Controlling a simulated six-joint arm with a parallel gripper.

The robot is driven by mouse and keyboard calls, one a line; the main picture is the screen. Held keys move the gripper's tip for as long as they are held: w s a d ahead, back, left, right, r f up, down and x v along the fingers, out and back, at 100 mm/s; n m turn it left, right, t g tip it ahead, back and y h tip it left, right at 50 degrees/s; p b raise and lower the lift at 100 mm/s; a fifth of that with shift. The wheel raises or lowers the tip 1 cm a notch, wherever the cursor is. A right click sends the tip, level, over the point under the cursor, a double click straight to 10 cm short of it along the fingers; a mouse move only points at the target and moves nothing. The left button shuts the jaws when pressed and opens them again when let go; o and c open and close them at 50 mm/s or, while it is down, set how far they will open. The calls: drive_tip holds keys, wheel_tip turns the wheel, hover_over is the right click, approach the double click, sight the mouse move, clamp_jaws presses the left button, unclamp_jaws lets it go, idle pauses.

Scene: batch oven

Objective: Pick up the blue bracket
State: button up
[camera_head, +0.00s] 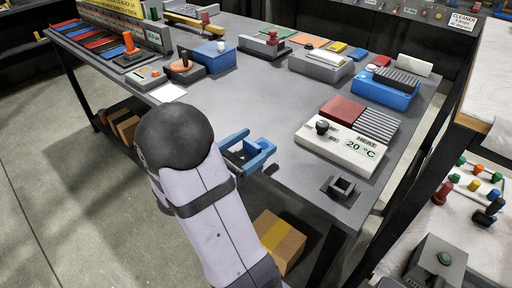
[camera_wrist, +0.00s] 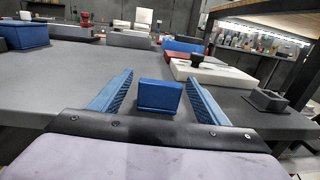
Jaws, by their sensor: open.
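The blue bracket (camera_wrist: 160,96) stands upright on the grey table in the wrist view, as a small blocky piece with a slanted face. It lies between the two blue fingers of my gripper (camera_wrist: 159,84), with a visible gap on each side. In the head view my gripper (camera_head: 259,143) reaches over the table's front edge, low near the tabletop. The bracket (camera_head: 264,144) shows there as a small blue patch between the fingertips, partly hidden by them. My gripper is open and holds nothing.
A white heater box (camera_head: 341,140) reading 20 °C, with a black knob, stands right of my gripper. A small grey square holder (camera_head: 341,190) sits near the front right corner. A blue box (camera_head: 213,57) stands at the back left. The table's middle (camera_head: 262,95) is clear.

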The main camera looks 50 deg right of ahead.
sight(263, 146)
drive_tip(key=shift+s+d+r+p, duration=0.15)
drive_tip(key=shift+d+p, duration=0.15)
drive_tip(key=shift+d, duration=1.75)
drive_tip(key=c, duration=1.3)
drive_tip(key=shift+r, duration=0.1)
wheel_tip(263, 146, up, 10)
drive_tip(key=shift+f+p, duration=0.1)
drive_tip(key=shift+p, duration=0.35)
